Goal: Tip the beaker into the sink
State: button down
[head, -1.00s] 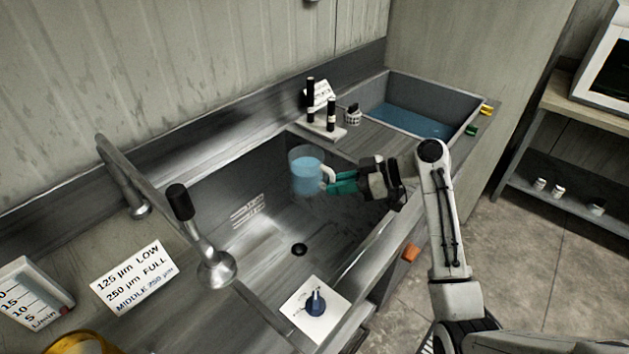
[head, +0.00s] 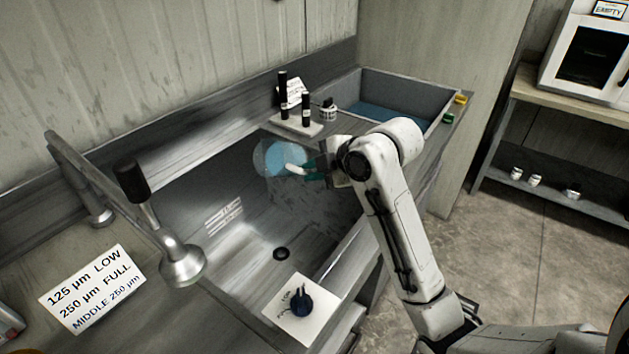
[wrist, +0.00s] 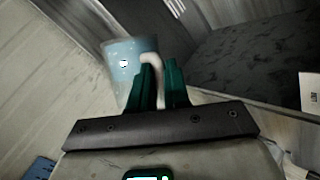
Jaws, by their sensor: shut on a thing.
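The beaker (head: 268,158) is clear with blue in it. In the head view it is tilted, its round outline turned toward the camera, above the far right part of the steel sink (head: 222,250). My gripper (head: 308,170) is shut on its pale handle, to the right of the beaker. In the wrist view the green fingers (wrist: 165,88) close around the handle, with the beaker (wrist: 125,70) beside them on the left. A faint pale patch shows below the beaker; I cannot tell whether it is falling liquid. The drain hole (head: 281,254) is below, nearer the camera.
A faucet (head: 165,240) with a black-topped lever stands at the sink's left. A small rack with black tubes (head: 296,125) sits on the ledge behind. A water-filled basin (head: 385,115) lies beyond.

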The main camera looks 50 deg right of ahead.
jog(key=n+h+b, duration=0.1)
jog(key=h+b, duration=0.1)
jog(key=b, duration=0.2)
jog(key=n+h+b, duration=0.2)
jog(key=b, duration=0.3)
jog(key=n+t+h+b, duration=0.1)
jog(key=n+h+b, duration=0.1)
jog(key=b, duration=0.2)
jog(key=shift+a+f+h+b, duration=0.15)
jog(key=shift+a+h+b, duration=0.15)
jog(key=shift+a+h, duration=0.1)
dwell(2.7)
